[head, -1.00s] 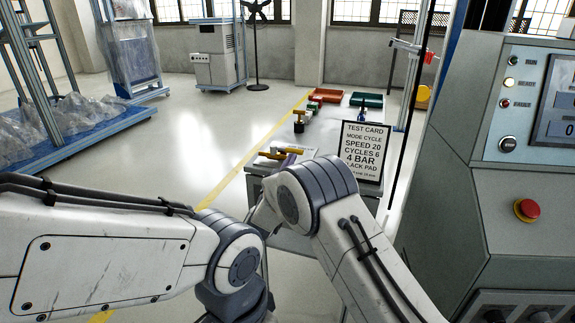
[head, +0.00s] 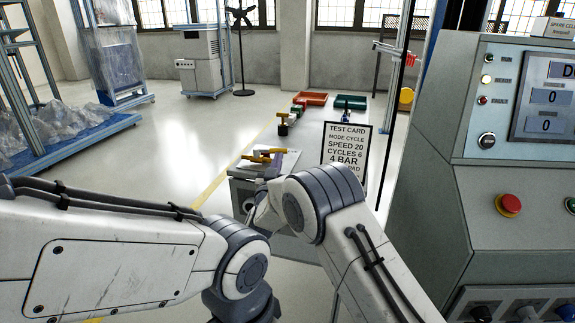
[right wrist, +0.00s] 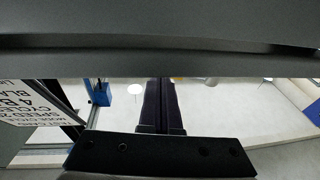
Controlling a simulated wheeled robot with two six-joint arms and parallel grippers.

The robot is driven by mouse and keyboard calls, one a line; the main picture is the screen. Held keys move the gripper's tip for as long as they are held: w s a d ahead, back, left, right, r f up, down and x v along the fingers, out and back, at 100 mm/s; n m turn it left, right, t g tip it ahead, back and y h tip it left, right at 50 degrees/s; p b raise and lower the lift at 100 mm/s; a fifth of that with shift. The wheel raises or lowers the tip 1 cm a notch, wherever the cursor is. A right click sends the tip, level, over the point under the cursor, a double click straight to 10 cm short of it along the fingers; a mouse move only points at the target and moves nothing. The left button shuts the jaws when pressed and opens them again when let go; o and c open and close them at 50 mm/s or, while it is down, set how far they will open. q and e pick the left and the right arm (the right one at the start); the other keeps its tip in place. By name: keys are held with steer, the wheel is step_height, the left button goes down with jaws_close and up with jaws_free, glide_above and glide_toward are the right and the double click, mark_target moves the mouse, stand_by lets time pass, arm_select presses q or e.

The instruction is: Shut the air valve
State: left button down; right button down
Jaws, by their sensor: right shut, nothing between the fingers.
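I cannot pick out the air valve for certain. A red fitting (head: 408,58) sits on the post beside the machine, and a yellow round part (head: 406,97) shows below it; either is too small to name. My right gripper (head: 272,170) is mostly hidden behind its own arm in the head view, near yellow-handled tools (head: 262,156) on the bench. In the right wrist view its dark fingers (right wrist: 158,105) are together with nothing between them. Their far ends meet a broad grey edge. My left arm shows, but its gripper is out of frame.
The test card (head: 345,148) stands on the bench. A red tray (head: 310,98) and a green tray (head: 350,102) lie behind. The grey machine console (head: 440,190) with a red button (head: 509,205) and knobs fills the right. Open floor lies at the left.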

steer(key=shift+w+d, duration=0.4)
steer(key=shift+w, duration=0.35)
arm_select(q)
steer(key=shift+w+f+b, duration=0.4)
steer(key=shift+w+f, duration=0.05)
steer(key=shift+f, duration=0.05)
arm_select(e)
steer(key=shift+w+d, duration=0.15)
steer(key=shift+w, duration=0.55)
arm_select(q)
steer(key=shift+w, duration=0.1)
arm_select(e)
steer(key=shift+w, duration=0.1)
